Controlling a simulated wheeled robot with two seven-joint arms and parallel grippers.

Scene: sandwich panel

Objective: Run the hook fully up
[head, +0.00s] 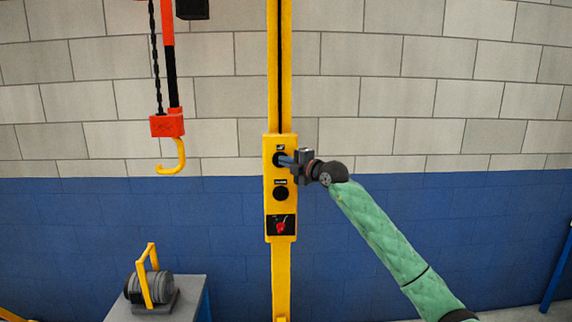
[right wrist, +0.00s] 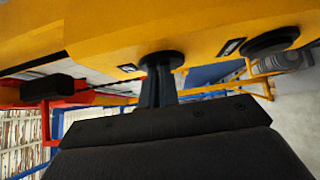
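The yellow hook (head: 174,158) hangs under a red block (head: 167,125) on a dark chain at the left, well above the floor. A yellow control panel (head: 268,214) on a yellow post has an upper black button, a lower black button (head: 280,193) and a red switch (head: 281,227). My right gripper (head: 285,160) is shut and empty, its fingertips at the upper button. In the right wrist view the fingers (right wrist: 158,88) are together and meet the round black upper button (right wrist: 162,59); how far it is pressed I cannot tell. My left gripper is out of view.
A grey motor-like load (head: 151,287) with a yellow handle sits on a grey table (head: 190,296) at the lower left, below the hook. A block wall, grey above and blue below, stands behind. Space right of the panel is clear except for my arm.

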